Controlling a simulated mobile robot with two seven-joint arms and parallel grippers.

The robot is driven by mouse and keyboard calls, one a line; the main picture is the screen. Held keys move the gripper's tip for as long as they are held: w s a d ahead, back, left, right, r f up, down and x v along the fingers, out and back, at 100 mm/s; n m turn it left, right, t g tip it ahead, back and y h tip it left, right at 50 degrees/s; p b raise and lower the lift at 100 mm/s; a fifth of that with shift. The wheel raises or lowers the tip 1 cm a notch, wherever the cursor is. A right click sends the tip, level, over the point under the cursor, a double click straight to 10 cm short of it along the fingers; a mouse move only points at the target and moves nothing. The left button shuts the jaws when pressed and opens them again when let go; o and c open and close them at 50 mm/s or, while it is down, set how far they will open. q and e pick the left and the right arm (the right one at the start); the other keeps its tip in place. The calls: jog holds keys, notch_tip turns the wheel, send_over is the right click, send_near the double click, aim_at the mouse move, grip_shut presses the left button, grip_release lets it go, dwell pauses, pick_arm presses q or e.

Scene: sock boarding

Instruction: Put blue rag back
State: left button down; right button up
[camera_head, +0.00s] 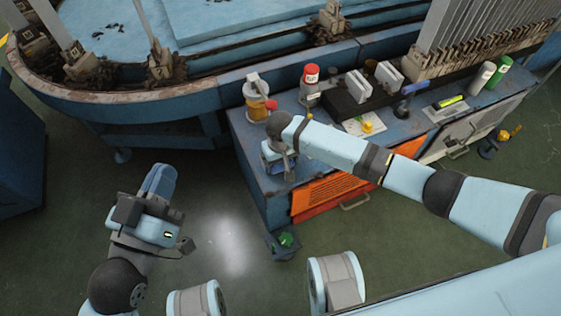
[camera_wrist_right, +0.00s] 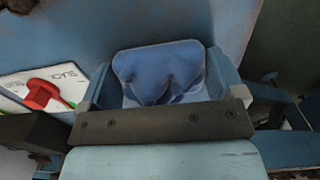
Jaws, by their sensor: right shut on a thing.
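The blue rag (camera_wrist_right: 160,75) shows in the right wrist view as a bunched, folded blue cloth. It sits between the fingers of my right gripper (camera_wrist_right: 160,85), which is shut on it. In the head view my right gripper (camera_head: 279,158) is over the left end of the blue workbench (camera_head: 240,130). The rag cannot be made out clearly there, as the wrist and gripper cover that spot. My left gripper (camera_head: 158,180) is over the floor left of the bench, apart from everything. I cannot tell whether its fingers are open or shut.
An amber jar (camera_head: 257,100) and red-capped bottle (camera_head: 310,85) stand behind my right gripper. A red item (camera_wrist_right: 42,93) lies on a white card in the wrist view. A small bin (camera_head: 285,245) stands below.

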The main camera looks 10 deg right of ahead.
pick_arm(q)
jog(key=shift+r, duration=0.15)
pick_arm(e)
jog(key=o, duration=0.6)
jog(key=shift+r, duration=0.35)
notch_tip(320, 180, up, 3)
jog(key=shift+p, duration=0.85)
notch_tip(320, 180, up, 8)
jog(key=p, duration=0.2)
jog(key=shift+f+p, duration=0.15)
jog(key=shift+p, duration=0.25)
pick_arm(q)
jog(key=f, duration=0.1)
jog(key=a+f+g+y, duration=0.1)
jog(key=f, duration=0.1)
jog(key=a+f+g+y, duration=0.1)
jog(key=f, duration=0.1)
jog(key=shift+a, duration=0.15)
pick_arm(e)
jog(key=shift+r, duration=0.4)
